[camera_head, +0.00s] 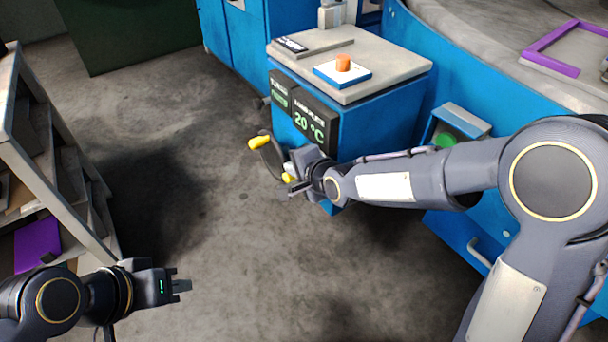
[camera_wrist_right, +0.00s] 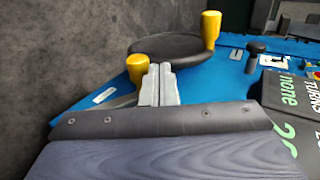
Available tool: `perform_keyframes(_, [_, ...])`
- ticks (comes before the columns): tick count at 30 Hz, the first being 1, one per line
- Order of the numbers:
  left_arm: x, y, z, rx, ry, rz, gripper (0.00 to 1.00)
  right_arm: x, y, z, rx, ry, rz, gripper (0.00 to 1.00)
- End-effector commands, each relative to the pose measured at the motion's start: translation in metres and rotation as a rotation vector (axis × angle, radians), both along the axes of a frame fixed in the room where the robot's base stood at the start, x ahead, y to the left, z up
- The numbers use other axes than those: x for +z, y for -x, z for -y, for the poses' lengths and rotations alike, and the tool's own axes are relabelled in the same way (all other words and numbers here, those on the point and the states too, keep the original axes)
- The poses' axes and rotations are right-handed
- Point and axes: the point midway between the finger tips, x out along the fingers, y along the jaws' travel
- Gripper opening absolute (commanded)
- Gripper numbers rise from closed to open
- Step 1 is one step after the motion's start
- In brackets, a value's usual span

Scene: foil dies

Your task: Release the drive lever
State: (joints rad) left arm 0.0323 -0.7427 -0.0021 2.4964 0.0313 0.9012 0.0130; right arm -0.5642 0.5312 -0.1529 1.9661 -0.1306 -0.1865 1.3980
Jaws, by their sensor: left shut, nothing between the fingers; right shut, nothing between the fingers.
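A dark round handwheel (camera_head: 270,160) with yellow knobs is on the side of the blue machine (camera_head: 362,130). One yellow knob (camera_head: 260,143) points out to the left. In the right wrist view the wheel (camera_wrist_right: 170,46) carries one knob (camera_wrist_right: 210,28) at its right and another knob (camera_wrist_right: 138,68) at its near left. My right gripper (camera_head: 289,168) is shut and empty at the wheel; its fingers (camera_wrist_right: 158,85) overlap the wheel's near edge, and contact is unclear. A short black knobbed peg (camera_wrist_right: 255,52) stands right of the wheel; I cannot tell which part is the drive lever. My left gripper (camera_head: 181,286) is shut and empty, far from the machine.
The machine's display (camera_head: 308,124) reads 20 °C. An orange cylinder (camera_head: 343,62) sits on a blue-edged white plate on its top. A green button box (camera_head: 455,128) is at right. A shelf rack (camera_head: 50,150) stands at left. The floor between is clear.

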Motion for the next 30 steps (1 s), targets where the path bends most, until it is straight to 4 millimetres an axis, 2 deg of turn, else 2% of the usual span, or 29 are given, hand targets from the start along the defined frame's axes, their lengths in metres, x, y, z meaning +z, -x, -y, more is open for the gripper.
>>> perform_keyframes(6, [0.009,0.0,0.0,0.0,0.0,0.0,0.0,0.023,0.024,0.018,-0.002,-0.003,0.002,0.0])
perform_keyframes(13, [0.014,0.0,0.0,0.0,0.0,0.0,0.0,0.038,0.046,0.033,-0.001,-0.002,0.001,0.0])
perform_keyframes(30, [0.014,0.0,0.0,0.0,0.0,0.0,0.0,0.039,0.049,0.036,0.0,-0.001,0.001,0.0])
